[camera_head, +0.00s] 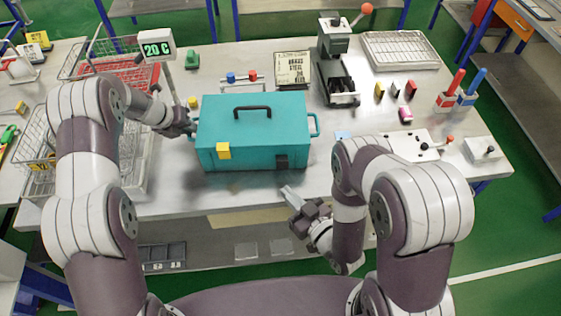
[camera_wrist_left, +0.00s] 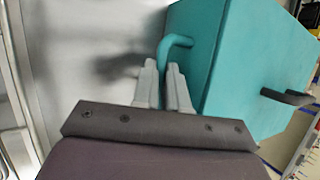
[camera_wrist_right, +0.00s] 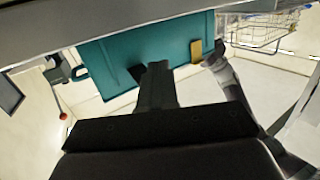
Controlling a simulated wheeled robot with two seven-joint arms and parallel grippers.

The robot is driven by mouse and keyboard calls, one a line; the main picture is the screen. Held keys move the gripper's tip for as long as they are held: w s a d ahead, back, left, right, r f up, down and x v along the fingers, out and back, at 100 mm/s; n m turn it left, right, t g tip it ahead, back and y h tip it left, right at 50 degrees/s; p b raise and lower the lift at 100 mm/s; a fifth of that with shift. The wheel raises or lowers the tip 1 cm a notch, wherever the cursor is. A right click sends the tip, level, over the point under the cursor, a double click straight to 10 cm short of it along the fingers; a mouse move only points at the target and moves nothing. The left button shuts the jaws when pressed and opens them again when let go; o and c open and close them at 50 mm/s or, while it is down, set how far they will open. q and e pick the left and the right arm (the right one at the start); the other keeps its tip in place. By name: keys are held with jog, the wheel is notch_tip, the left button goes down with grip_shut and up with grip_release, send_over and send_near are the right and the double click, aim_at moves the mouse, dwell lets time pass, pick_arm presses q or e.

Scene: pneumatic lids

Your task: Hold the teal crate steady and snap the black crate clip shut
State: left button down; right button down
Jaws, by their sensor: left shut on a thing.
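The teal crate (camera_head: 254,128) stands on the table with its lid down. The black clip (camera_head: 281,161) is low on its front face at the right, lower than the yellow clip (camera_head: 223,150) at the left. My left gripper (camera_head: 191,127) is shut on the crate's left side handle, which shows between its fingers in the left wrist view (camera_wrist_left: 175,47). My right gripper (camera_head: 288,193) is shut and empty, in front of the crate and apart from it. In the right wrist view its fingers (camera_wrist_right: 157,70) partly cover the crate front (camera_wrist_right: 110,65).
A wire basket (camera_head: 130,130) and a scale display (camera_head: 157,45) are left of the crate. A black press (camera_head: 335,70) and a book (camera_head: 292,69) stand behind. A white toggle-clamp board (camera_head: 410,145) lies right. The table strip before the crate is clear.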

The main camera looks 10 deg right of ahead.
aim_at(287, 167)
jog(key=shift+w+d, duration=0.15)
jog(key=shift+w, duration=1.2)
jog(key=shift+w+d, duration=0.1)
jog(key=shift+w, duration=1.25)
jog(key=shift+r, duration=0.9)
dwell(0.3)
jog(key=shift+w+r, duration=0.3)
jog(key=shift+r, duration=0.55)
dwell(0.9)
jog(key=shift+w+r, duration=0.5)
jog(key=shift+r, duration=0.1)
dwell(1.4)
